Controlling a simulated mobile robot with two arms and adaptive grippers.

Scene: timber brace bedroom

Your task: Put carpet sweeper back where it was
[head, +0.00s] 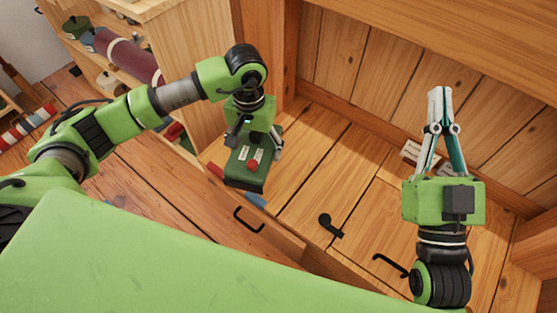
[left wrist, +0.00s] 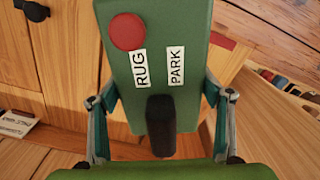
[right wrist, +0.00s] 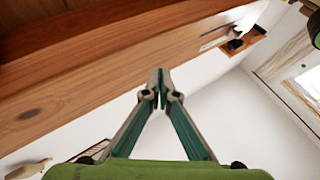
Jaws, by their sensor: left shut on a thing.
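The carpet sweeper (head: 247,172) is a dark green box with a red round button and white labels. In the left wrist view the sweeper (left wrist: 190,25) shows labels reading RUG and PARK, and a dark upright handle. My left gripper (head: 256,140) is shut on it, with a finger on either side of the handle in the wrist view (left wrist: 162,125). The sweeper is over the left end of the wooden cabinet; whether it touches is unclear. My right gripper (head: 439,92) is shut and empty, raised over the cabinet's right side; its fingertips meet in the right wrist view (right wrist: 160,88).
The wooden cabinet (head: 310,180) has black handles and a black latch (head: 330,226). A red and a blue piece (head: 256,201) show beside the sweeper. An open shelf (head: 150,40) with a maroon roll (head: 130,58) stands at left.

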